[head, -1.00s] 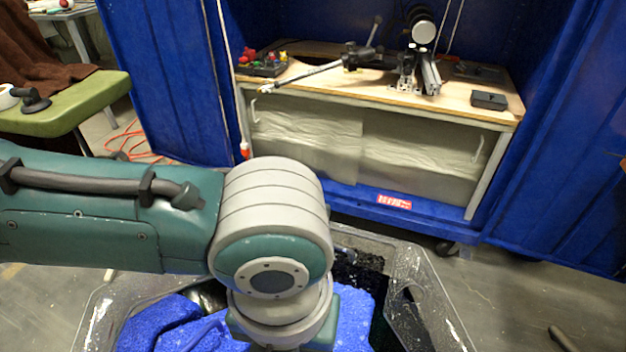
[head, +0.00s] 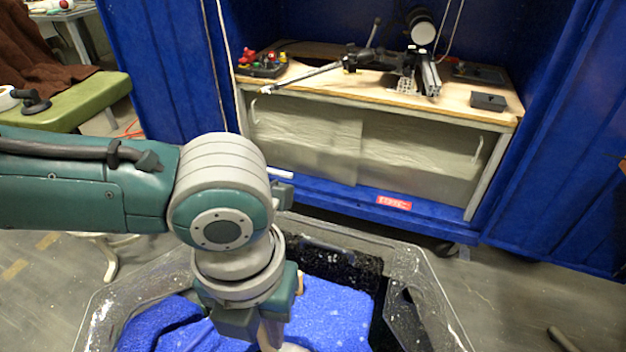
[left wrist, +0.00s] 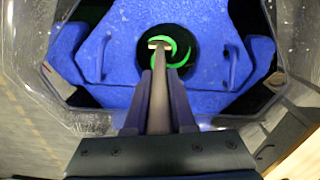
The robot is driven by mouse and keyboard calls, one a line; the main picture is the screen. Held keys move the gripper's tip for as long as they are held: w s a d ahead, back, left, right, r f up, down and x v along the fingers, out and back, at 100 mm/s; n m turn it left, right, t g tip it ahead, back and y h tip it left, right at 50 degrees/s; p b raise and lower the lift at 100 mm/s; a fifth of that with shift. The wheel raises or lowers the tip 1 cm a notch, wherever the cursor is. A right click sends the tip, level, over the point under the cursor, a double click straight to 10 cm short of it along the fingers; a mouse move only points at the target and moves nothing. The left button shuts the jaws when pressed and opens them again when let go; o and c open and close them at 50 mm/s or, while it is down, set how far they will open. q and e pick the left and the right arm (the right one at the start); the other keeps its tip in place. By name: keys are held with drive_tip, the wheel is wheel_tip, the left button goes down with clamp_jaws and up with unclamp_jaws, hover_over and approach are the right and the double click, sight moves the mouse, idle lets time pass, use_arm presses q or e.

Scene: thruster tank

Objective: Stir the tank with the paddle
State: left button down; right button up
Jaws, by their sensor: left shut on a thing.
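The tank (head: 425,290) is a clear-walled tub lined with blue foam, at the bottom of the head view. In the left wrist view, the tank (left wrist: 290,60) shows a dark round opening in the foam with a bright green curved shape inside. My left gripper (left wrist: 159,78) is shut on the pale shaft of the paddle (left wrist: 159,100). The shaft runs away from the fingers toward the dark opening, and its far end lies over the green shape. How deep it sits is unclear. In the head view my left gripper (head: 268,338) is mostly cut off by the lower edge. My right gripper is out of view.
A wooden-topped workbench (head: 460,100) with a clamp arm and a control box (head: 262,63) stands in a blue enclosure behind the tank. A green padded bench (head: 75,105) is at the left. Bare floor (head: 530,300) shows on the right.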

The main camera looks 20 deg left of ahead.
use_arm(q)
drive_tip(key=d, duration=0.1)
drive_tip(key=s+d, duration=0.2)
drive_tip(key=d, duration=0.1)
drive_tip(key=shift+d+p, duration=0.1)
drive_tip(key=shift+p, duration=0.3)
idle(0.6)
